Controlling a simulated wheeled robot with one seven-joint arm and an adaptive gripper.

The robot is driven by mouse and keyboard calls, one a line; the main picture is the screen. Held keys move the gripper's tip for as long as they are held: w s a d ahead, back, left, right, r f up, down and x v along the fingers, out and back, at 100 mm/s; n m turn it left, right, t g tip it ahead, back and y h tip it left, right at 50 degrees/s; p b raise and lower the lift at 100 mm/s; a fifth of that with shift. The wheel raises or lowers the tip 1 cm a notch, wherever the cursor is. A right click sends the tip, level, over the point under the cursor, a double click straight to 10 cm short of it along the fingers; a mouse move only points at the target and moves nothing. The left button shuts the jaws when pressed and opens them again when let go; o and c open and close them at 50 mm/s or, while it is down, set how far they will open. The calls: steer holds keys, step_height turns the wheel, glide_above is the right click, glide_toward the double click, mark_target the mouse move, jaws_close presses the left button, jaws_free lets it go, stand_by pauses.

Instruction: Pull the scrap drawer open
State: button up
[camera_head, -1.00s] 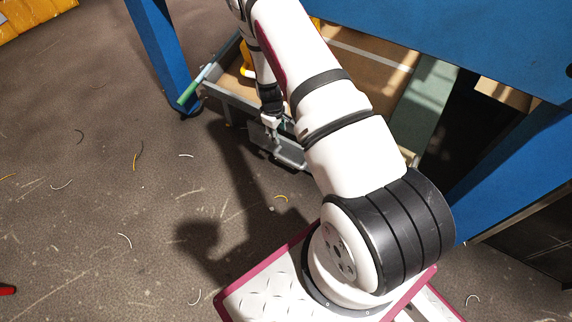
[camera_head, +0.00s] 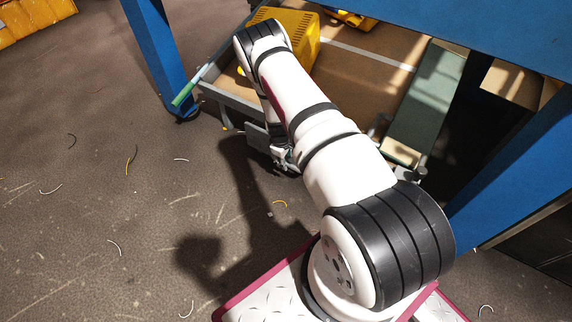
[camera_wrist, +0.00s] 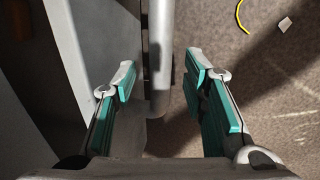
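The scrap drawer (camera_head: 232,101) juts out partly from under the blue bench, with grey walls and a brown floor. In the wrist view its grey front panel (camera_wrist: 92,45) is at the left, and a grey bar handle (camera_wrist: 161,60) runs down the middle beside it. My gripper (camera_wrist: 157,78) is open, with its teal-padded fingers on either side of the bar. Gaps show between the bar and both fingers. In the head view my gripper (camera_head: 285,158) is low at the drawer front, partly hidden by my arm.
A yellow container (camera_head: 297,38) and a grey-green slab (camera_head: 428,90) are in the drawer area. A green stick (camera_head: 188,88) lies at the drawer's left corner. A blue bench leg (camera_head: 158,60) stands at left.

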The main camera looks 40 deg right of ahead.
steer(key=shift+w+d+f, duration=0.1)
steer(key=shift+d+f, duration=0.05)
steer(key=shift+f, duration=0.8)
